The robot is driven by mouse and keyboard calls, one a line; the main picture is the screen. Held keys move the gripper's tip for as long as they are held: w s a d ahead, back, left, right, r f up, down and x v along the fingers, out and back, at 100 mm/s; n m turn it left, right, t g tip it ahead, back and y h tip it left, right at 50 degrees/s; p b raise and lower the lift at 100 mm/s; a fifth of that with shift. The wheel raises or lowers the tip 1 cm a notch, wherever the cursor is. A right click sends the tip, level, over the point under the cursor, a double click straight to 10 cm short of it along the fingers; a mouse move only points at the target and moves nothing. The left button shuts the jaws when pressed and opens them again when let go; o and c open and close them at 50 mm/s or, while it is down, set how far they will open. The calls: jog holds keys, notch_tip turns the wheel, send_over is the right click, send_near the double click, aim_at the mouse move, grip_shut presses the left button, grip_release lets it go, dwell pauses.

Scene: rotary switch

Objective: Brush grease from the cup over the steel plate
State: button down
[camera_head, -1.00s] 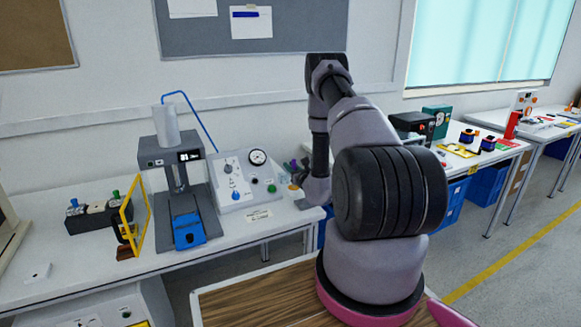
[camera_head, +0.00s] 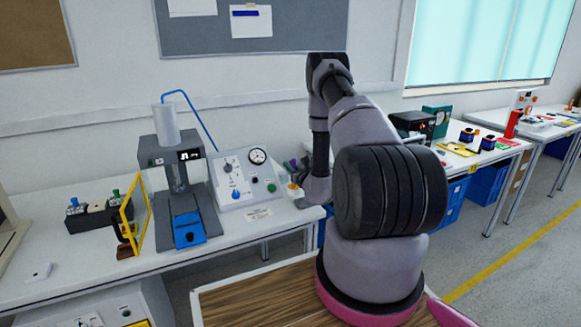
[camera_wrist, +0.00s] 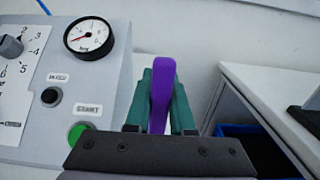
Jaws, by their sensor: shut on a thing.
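My gripper (camera_wrist: 161,115) has green fingers closed on an upright purple handle (camera_wrist: 162,85), which looks like the brush's handle. The handle's lower end is hidden behind the gripper body in the wrist view. In the head view the gripper (camera_head: 297,168) is at the right end of the bench, partly hidden by my arm. A small orange and white thing (camera_head: 294,190), possibly the grease cup, stands just below it. A flat grey piece (camera_head: 305,203) at the bench's right edge may be the steel plate. The bristles cannot be seen.
A control box with a dial gauge (camera_head: 258,157) and a green START button (camera_wrist: 78,133) stands close to the left. A press (camera_head: 180,190) is farther left. The bench (camera_head: 245,236) ends to the right, with a gap before another bench.

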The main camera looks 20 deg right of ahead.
notch_tip(320, 180, up, 7)
dwell(0.8)
jog(key=shift+a, duration=0.1)
dwell(0.4)
